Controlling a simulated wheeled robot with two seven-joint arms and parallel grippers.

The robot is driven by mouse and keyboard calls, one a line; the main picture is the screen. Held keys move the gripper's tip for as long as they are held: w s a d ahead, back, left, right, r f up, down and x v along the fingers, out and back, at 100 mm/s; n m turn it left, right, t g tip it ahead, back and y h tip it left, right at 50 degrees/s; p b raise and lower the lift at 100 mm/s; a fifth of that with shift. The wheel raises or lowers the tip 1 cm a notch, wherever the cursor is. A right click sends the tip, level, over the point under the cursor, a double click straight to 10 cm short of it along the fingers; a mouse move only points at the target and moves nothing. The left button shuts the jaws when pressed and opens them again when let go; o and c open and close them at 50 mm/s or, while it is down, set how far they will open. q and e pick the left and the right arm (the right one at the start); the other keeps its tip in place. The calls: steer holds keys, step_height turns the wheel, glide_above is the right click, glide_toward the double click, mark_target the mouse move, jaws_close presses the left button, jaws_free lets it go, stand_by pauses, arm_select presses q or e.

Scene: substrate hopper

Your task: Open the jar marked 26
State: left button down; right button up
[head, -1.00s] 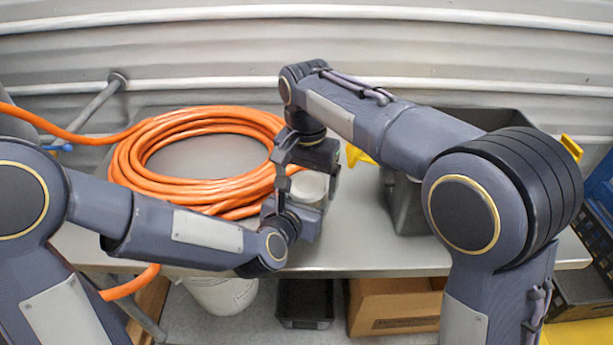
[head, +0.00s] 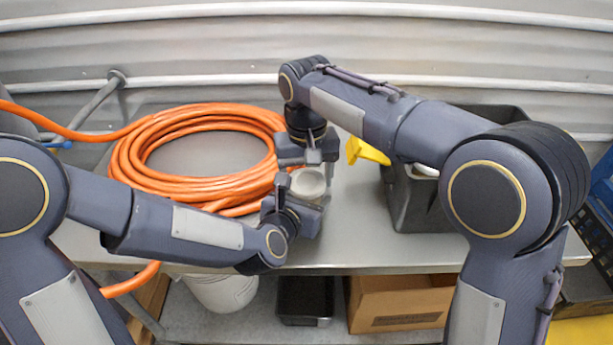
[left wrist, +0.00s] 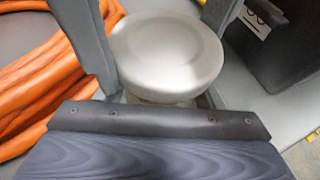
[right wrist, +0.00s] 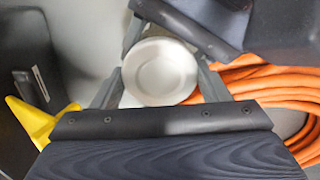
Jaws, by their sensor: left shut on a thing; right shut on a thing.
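A jar with a round pale grey lid (head: 308,182) is upright at the table's front middle, between my two grippers. The lid also shows in the left wrist view (left wrist: 167,55) and from above in the right wrist view (right wrist: 160,72). My left gripper (head: 312,203) comes in low from the left, shut on the jar's body (left wrist: 160,99), which is mostly hidden under the lid. My right gripper (head: 308,168) points down from above, shut on the lid with a finger on either side. The lid sits on the jar. No marking 26 is readable.
A coiled orange hose (head: 140,170) lies on the grey table (head: 370,258) left of the jar. A dark bin (head: 412,205) and a yellow object (head: 366,150) stand at the right. A white bucket (head: 222,292) and cardboard box (head: 395,305) are below.

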steer(key=o, duration=1.1)
steer(key=shift+r, duration=2.25)
steer(key=shift+c, duration=0.5)
steer(key=shift+r+m, duration=1.2)
steer(key=shift+r, duration=0.4)
steer(key=shift+f, duration=3.85)
